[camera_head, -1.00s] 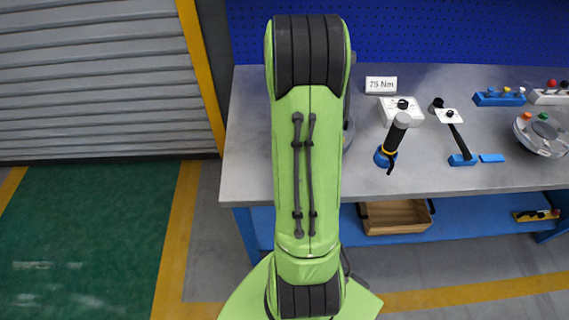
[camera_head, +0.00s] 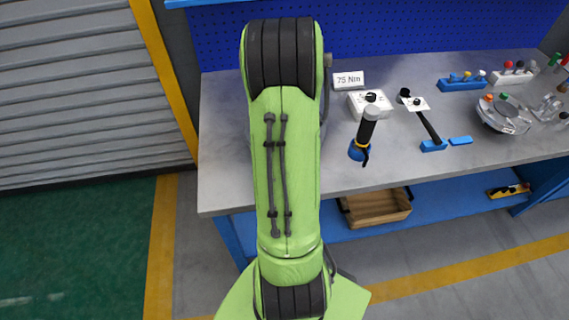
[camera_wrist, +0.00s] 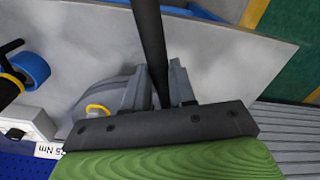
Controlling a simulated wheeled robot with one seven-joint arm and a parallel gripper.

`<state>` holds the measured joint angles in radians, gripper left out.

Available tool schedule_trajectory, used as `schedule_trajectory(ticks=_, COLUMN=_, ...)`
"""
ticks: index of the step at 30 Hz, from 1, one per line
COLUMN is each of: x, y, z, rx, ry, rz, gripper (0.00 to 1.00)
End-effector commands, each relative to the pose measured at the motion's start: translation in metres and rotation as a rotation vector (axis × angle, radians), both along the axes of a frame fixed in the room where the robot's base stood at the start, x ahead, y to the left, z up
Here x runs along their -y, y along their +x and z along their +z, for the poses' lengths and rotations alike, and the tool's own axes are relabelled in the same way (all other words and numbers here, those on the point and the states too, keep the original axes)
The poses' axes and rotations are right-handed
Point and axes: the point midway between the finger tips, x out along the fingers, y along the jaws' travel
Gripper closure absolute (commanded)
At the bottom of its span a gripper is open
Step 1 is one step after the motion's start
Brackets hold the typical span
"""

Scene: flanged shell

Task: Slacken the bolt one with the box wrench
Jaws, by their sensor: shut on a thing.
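My gripper (camera_wrist: 161,88) shows in the wrist view, its grey fingers shut on a long dark bar. The bar looks like the handle of the box wrench (camera_wrist: 149,35); its working end is outside the frame. In the head view my green arm hides my gripper, the wrench and most of that area. I cannot make out bolt one in either view.
A wooden crate (camera_head: 376,206) sits below.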

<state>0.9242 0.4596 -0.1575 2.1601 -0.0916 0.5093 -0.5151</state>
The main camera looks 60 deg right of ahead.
Motion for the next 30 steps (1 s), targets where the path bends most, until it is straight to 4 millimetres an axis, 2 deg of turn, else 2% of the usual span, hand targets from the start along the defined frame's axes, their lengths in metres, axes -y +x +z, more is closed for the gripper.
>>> schedule_trajectory(ticks=11, x=-0.002, y=-0.001, z=0.002, rx=-0.004, ry=0.007, rz=0.004, gripper=1.00)
schedule_trajectory(ticks=30, x=0.000, y=0.000, z=0.048, rx=0.000, ry=-0.001, rz=0.001, gripper=1.00)
